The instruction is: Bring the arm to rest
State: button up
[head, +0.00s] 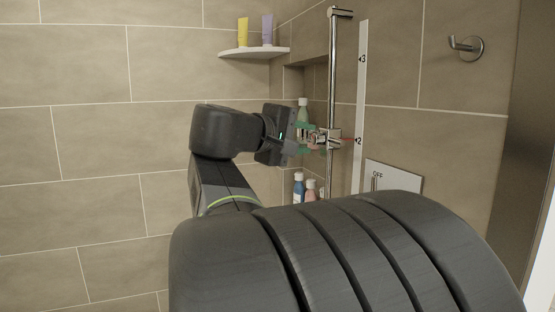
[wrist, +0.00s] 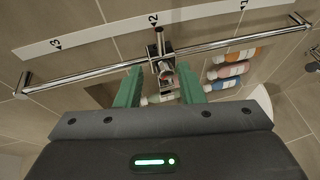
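My gripper (wrist: 163,78) is in front of the shower rail, its green fingers spread apart. In the wrist view the slider bracket (wrist: 160,62) shows between the fingertips, with a gap on each side, so nothing appears held. In the head view my gripper (head: 305,140) points right at the slider (head: 328,138) on the upright chrome rail (head: 333,75). The slider sits level with mark 2 on the white scale strip (head: 359,90). My arm reaches forward, bent at the elbow; its near link hides the lower middle of the head view.
Bottles (head: 298,188) stand in the wall niche beside the rail. A corner shelf (head: 255,52) holds a yellow tube (head: 243,31) and a purple tube (head: 267,29). A panel marked OFF (head: 400,180) and a hook (head: 466,46) are at right. The left wall is clear.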

aim_at(336, 143)
jog(key=p+x, duration=0.2)
jog(key=x, duration=1.1)
jog(key=shift+w+d+f, duration=0.25)
jog(key=shift+f, duration=0.1)
